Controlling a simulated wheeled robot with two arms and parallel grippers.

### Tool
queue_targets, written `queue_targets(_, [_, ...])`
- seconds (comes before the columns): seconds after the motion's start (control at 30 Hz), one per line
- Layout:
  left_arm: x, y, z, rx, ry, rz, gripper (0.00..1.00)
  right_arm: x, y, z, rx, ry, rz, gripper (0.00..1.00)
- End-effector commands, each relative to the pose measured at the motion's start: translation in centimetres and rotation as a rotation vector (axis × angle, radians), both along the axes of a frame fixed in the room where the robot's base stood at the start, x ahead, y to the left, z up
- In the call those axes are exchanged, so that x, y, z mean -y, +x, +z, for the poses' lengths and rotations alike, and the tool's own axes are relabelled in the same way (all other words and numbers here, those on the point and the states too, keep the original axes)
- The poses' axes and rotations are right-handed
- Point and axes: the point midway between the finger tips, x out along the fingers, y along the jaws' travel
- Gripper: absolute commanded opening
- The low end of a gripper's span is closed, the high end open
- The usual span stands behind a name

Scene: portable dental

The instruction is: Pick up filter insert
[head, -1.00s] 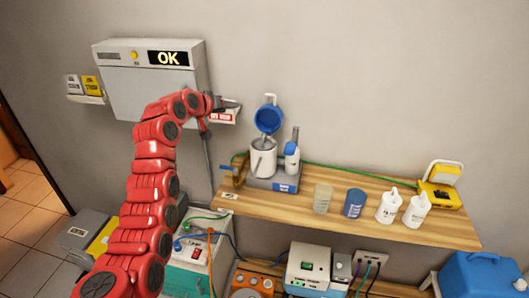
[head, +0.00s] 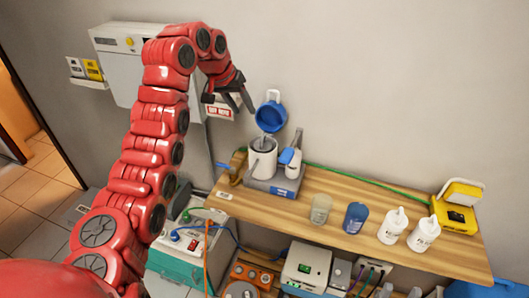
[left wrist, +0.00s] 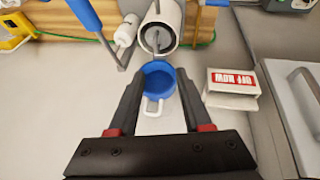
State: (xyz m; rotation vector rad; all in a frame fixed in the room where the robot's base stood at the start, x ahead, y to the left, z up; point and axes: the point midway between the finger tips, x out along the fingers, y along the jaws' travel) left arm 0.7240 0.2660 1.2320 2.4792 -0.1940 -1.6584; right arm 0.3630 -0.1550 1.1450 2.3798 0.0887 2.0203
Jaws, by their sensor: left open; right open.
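My left gripper (head: 241,103) is open and empty, high near the wall, above and left of the white canister (head: 262,166). The canister stands on a grey base at the left of the wooden shelf, with its blue lid (head: 270,115) swung open behind it. A grey piece, probably the filter insert (head: 266,142), shows in the canister mouth. In the left wrist view the open fingers (left wrist: 156,76) flank the blue lid (left wrist: 157,80), apart from the canister (left wrist: 173,12). The grey insert (left wrist: 155,40) shows inside its round mouth. My right gripper is not in view.
A grey-and-blue handpiece (head: 291,156) stands beside the canister. A clear cup (head: 320,208), a blue cup (head: 355,217) and white bottles (head: 392,226) stand along the shelf (head: 270,208). A sign holder (left wrist: 232,88) is on the wall near the gripper.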

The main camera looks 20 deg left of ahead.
Motion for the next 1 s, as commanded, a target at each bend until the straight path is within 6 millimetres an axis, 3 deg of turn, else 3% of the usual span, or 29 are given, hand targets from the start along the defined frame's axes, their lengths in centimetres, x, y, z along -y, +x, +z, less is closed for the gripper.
queue_targets(0.5, [1.8, 3.3, -7.7, -0.003, -0.001, -0.002, 0.49, 0.0, 0.0, 3.5, 0.0, 0.0, 0.0, 0.44])
queue_targets(0.73, [2.3, 4.0, -8.9, 0.0, 0.0, 0.0, 0.49, 0.0, 0.0, 4.8, 0.0, 0.0, 0.0, 0.44])
queue_targets(0.87, [3.1, 4.7, -10.3, -0.003, 0.0, -0.003, 0.49, 0.0, 0.0, 6.7, 0.0, 0.0, 0.0, 0.44])
queue_targets(1.0, [3.4, 5.3, -12.0, -0.001, 0.002, -0.003, 0.49, 0.0, 0.0, 7.2, 0.0, 0.0, 0.0, 0.44])
